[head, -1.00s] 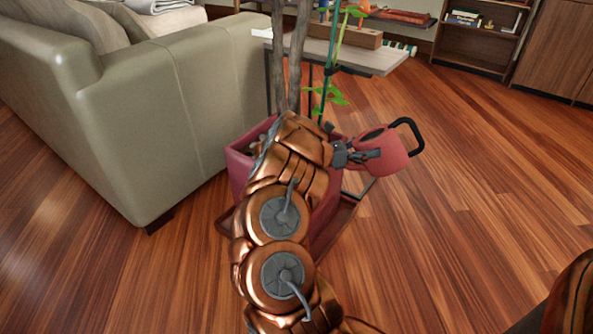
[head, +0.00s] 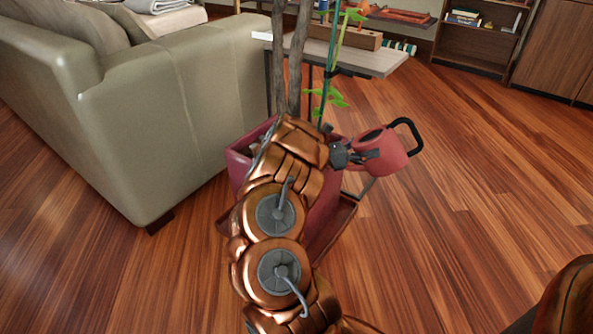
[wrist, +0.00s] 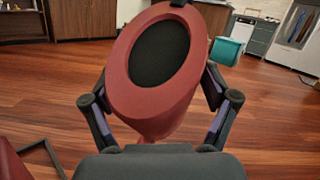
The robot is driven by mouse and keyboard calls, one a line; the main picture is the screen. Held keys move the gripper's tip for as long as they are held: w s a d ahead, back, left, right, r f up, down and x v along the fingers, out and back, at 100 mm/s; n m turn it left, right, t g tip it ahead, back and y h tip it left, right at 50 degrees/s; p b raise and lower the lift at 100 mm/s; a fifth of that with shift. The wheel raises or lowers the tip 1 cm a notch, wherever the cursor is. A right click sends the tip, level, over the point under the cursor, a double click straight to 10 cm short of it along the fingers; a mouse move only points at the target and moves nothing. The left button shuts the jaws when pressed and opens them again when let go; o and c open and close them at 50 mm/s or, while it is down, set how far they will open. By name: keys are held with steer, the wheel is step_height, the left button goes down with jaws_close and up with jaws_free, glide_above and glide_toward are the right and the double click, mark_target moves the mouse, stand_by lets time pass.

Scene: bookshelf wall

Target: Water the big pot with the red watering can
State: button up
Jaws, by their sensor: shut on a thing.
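The red watering can (head: 388,157) with a black handle is held tilted to the right of the big pot in the head view. My gripper (head: 362,155) is shut on the can. In the wrist view the can (wrist: 133,92) sits between the two fingers, its round dark opening facing the camera. The big pot (head: 240,166) is dark red and square, with thick trunks and a green-leaved stem rising from it. My arm hides much of the pot and its soil. I cannot make out the can's spout.
A beige sofa (head: 160,110) stands close to the pot's left. A low table (head: 365,62) with a wooden box (head: 345,36) stands behind it. A bookshelf (head: 475,42) is at the back right. The wooden floor to the right is clear.

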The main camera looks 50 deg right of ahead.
mark_target(364, 168)
steer(key=shift+s+d+f+m+t+y+b, duration=0.1)
steer(key=shift+f+m+t+y+b, duration=0.25)
steer(key=shift+f+b, duration=0.65)
steer(key=shift+s+f+m+t+y+b, duration=0.1)
steer(key=shift+f+t+y+b, duration=0.35)
steer(key=shift+f+b, duration=0.5)
steer(key=shift+s+d+f+m+t+y+b, duration=0.1)
steer(key=shift+f+m+t+y+b, duration=0.25)
steer(key=shift+f+b, duration=0.6)
steer(key=shift+s+d+f+t+y+b, duration=0.1)
steer(key=shift+f+t+y+b, duration=0.35)
steer(key=shift+f+b, duration=0.25)
steer(key=shift+s+f+t+y+b, duration=0.1)
steer(key=shift+f+t+y+b, duration=0.2)
steer(key=shift+f+t+b, duration=0.35)
steer(key=shift+s+d+r, duration=0.55)
steer(key=shift+s+r, duration=0.1)
steer(key=shift+s, duration=0.55)
steer(key=shift+s+d+r, duration=0.6)
steer(key=shift+s+r, duration=0.05)
steer(key=shift+s, duration=0.5)
steer(key=shift+s+d+r, duration=0.55)
steer(key=shift+s+r, duration=0.1)
steer(key=shift+s, duration=0.55)
